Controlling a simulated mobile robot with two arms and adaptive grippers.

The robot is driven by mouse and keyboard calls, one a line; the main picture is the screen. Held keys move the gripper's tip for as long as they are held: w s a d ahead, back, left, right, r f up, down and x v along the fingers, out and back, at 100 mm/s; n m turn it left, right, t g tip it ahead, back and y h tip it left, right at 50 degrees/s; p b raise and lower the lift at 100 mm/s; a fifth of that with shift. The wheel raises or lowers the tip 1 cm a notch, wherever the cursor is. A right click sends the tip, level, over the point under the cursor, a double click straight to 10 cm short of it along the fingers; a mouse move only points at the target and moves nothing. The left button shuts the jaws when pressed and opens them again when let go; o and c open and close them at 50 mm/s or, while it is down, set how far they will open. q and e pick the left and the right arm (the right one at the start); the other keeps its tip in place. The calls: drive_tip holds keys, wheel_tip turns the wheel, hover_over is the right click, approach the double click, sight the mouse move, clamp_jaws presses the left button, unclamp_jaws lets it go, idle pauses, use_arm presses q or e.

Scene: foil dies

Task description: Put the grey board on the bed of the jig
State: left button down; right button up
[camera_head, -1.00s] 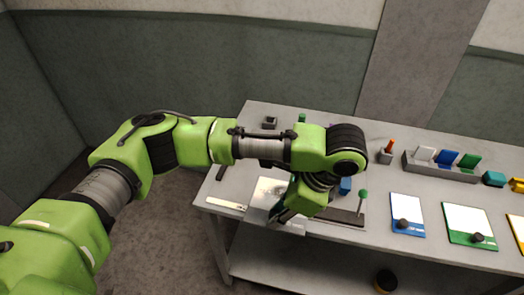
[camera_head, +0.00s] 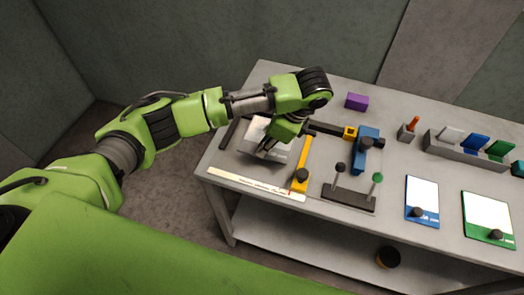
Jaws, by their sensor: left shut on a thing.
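The grey board (camera_head: 283,157) is at the left end of the table, and my left gripper (camera_head: 266,153) is shut on it from above. The gripper and wrist hide part of the board. The jig stands around this spot, with a yellow bar (camera_head: 303,162) just right of the board, a dark rail (camera_head: 326,128) behind it and a blue clamp (camera_head: 368,148) further right. The jig's bed is mostly hidden by the board and my arm. I cannot tell whether the board touches the bed. My right gripper is not in view.
A pale ruler strip (camera_head: 250,184) lies along the front left edge. A dark stand (camera_head: 348,200) with two knobbed posts stands right of the yellow bar. A purple block (camera_head: 357,101) is behind. A card rack (camera_head: 453,150) and blue-edged panel (camera_head: 423,197) are at right.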

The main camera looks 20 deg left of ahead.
use_arm(q)
drive_tip(key=shift+w+a+f, duration=0.3)
drive_tip(key=shift+a+f, duration=0.05)
drive_tip(key=shift+f, duration=0.05)
drive_tip(key=f, duration=0.3)
drive_tip(key=f+p, duration=0.1)
drive_tip(key=shift+w+a+f, duration=0.15)
drive_tip(key=shift+w+a, duration=0.2)
drive_tip(key=c, duration=1.8)
unclamp_jaws()
drive_tip(key=shift+c, duration=0.2)
drive_tip(key=shift+d, duration=0.1)
drive_tip(key=b+v, duration=0.1)
drive_tip(key=v, duration=0.6)
drive_tip(key=shift+d+b, duration=0.1)
drive_tip(key=shift+b, duration=0.25)
drive_tip(key=shift+p+v, duration=0.45)
drive_tip(key=shift+v, duration=2.05)
